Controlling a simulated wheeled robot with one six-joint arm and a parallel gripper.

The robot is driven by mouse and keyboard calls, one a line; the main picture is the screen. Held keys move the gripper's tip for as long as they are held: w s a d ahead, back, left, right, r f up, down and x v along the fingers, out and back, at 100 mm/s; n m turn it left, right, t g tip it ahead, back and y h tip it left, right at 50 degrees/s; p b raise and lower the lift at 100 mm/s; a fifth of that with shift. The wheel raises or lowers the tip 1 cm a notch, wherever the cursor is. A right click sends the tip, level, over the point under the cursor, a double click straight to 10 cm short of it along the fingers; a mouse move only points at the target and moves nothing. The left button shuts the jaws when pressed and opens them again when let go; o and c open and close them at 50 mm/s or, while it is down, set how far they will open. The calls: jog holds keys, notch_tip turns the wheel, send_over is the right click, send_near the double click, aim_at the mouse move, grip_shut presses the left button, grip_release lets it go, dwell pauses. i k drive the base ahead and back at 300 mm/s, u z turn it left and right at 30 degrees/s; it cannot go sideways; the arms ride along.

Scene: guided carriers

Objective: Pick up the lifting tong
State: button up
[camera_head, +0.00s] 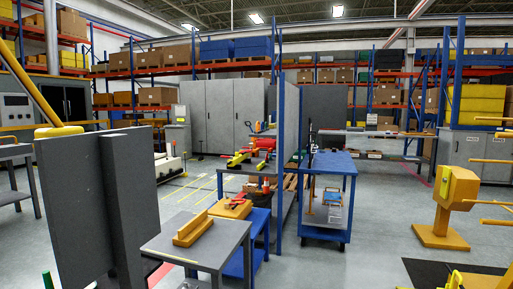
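I cannot tell for sure which thing is the lifting tong. A small red and dark tool (237,203) lies on an orange-yellow board on a low blue cart at the middle; it is too small to make out. A larger red, yellow and green device (254,150) sits on a bench behind it. My gripper cannot be made out in this view, and nothing is seen held.
A grey table (205,240) with an orange-yellow angled block (193,229) stands in front. A grey upright panel (75,200) blocks the left. A blue cart (328,185) stands right of centre.

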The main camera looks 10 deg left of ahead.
aim_at(255, 151)
jog(key=u, duration=2.6)
jog(key=i, duration=5.5)
jog(key=z, duration=2.75)
jog(key=i, duration=1.25)
